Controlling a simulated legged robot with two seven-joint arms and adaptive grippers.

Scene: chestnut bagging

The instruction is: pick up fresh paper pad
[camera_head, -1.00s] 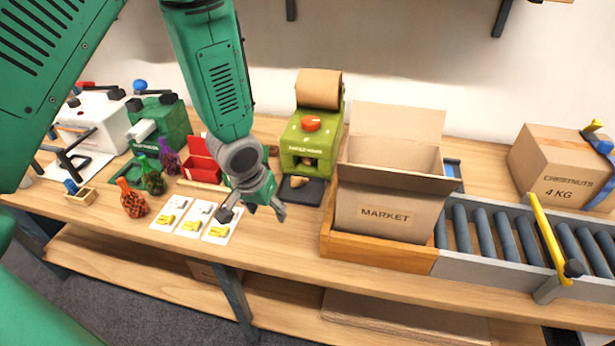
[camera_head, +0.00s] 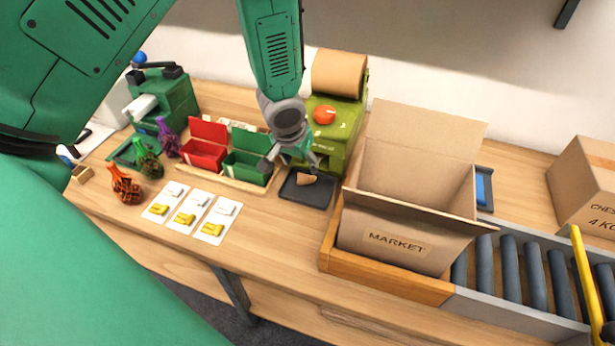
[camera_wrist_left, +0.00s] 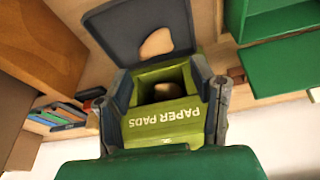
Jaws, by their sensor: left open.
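A brown paper pad (camera_head: 306,180) lies on the black tray (camera_head: 318,200) in front of the green pad dispenser (camera_head: 348,112). My left gripper (camera_head: 290,166) is open and empty, above the tray's back left part, close to the pad in the picture. In the left wrist view the pad (camera_wrist_left: 156,42) shows on the dark tray (camera_wrist_left: 124,20), beyond the open fingers (camera_wrist_left: 164,78). The dispenser's front (camera_wrist_left: 165,122), marked "PAPER PADS", shows between the fingers, with a brown shape in its opening. My right gripper is not in view.
Red (camera_head: 204,152) and green (camera_head: 246,168) bins stand left of the tray. An open "MARKET" carton (camera_head: 385,250) stands close on its right, beside a roller conveyor (camera_head: 530,275). Cards with yellow and white items (camera_head: 190,212) lie at the front left.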

